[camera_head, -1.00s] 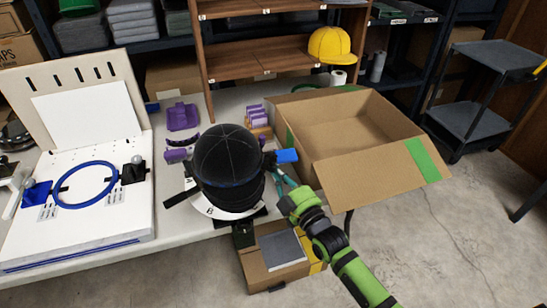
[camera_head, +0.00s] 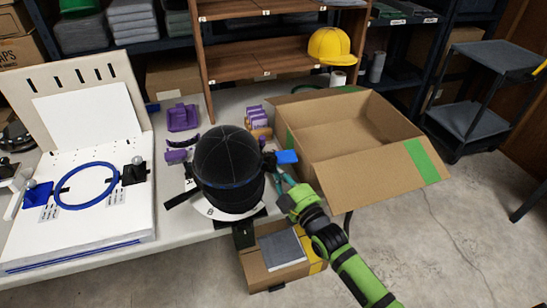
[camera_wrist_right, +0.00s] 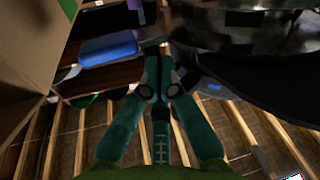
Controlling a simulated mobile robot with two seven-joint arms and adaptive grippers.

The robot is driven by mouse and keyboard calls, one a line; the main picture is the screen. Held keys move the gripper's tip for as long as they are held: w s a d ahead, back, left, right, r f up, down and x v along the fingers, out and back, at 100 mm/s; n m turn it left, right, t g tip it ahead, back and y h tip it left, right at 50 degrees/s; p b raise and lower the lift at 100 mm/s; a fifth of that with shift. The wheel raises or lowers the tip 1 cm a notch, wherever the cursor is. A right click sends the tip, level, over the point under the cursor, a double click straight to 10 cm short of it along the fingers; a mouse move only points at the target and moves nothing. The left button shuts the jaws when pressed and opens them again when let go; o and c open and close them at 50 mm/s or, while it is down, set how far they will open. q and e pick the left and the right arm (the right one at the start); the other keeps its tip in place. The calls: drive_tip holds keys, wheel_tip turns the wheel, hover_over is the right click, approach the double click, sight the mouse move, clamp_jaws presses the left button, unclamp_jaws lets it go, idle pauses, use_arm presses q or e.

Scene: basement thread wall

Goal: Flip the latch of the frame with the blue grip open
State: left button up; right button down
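The blue grip (camera_head: 287,157) sticks out to the right of a round frame that holds a black cap (camera_head: 226,160), near the table's front edge. The grip also shows in the right wrist view (camera_wrist_right: 108,47), left of my fingertips. My right gripper (camera_head: 281,177) comes in from the lower right, with its teal fingers just below the grip. In the wrist view its fingers (camera_wrist_right: 168,62) are close together, with nothing clearly between them. Whether they touch the latch is hidden. My left gripper is not in view.
An open cardboard box (camera_head: 350,140) stands close behind and right of the grip. A white board with a blue hoop (camera_head: 62,192) lies at left. Purple parts (camera_head: 183,117) lie behind the cap. A smaller box (camera_head: 265,270) stands below the table edge.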

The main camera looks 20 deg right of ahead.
drive_tip(key=shift+w+r+p, duration=0.2)
drive_tip(key=shift+w+r, duration=0.1)
drive_tip(key=shift+r, duration=0.25)
drive_tip(key=shift+w+r+p, duration=0.2)
drive_tip(key=shift+w+r, duration=0.1)
drive_tip(key=shift+r, duration=0.2)
idle(0.6)
drive_tip(key=shift+w+d+r+p, duration=0.15)
drive_tip(key=shift+w+r+p, duration=0.2)
drive_tip(key=shift+w+r, duration=0.25)
drive_tip(key=shift+w+d+r+p, duration=0.15)
drive_tip(key=shift+w+r+p, duration=0.25)
drive_tip(key=shift+r, duration=0.3)
idle(1.4)
drive_tip(key=shift+w+f, duration=0.1)
drive_tip(key=shift+w, duration=0.05)
drive_tip(key=shift+s+a+f, duration=0.2)
drive_tip(key=shift+s+f, duration=0.15)
drive_tip(key=shift+f, duration=0.05)
drive_tip(key=shift+s+a+f, duration=0.15)
drive_tip(key=shift+s+f, duration=0.15)
drive_tip(key=shift+s, duration=0.25)
drive_tip(key=shift+s+a+f, duration=0.1)
drive_tip(key=shift+s+f, duration=0.2)
drive_tip(key=shift+s, duration=0.3)
drive_tip(key=shift+s+a+f, duration=0.15)
drive_tip(key=shift+s+f, duration=0.15)
drive_tip(key=shift+s, duration=0.25)
drive_tip(key=shift+f, duration=0.1)
drive_tip(key=shift+f, duration=0.1)
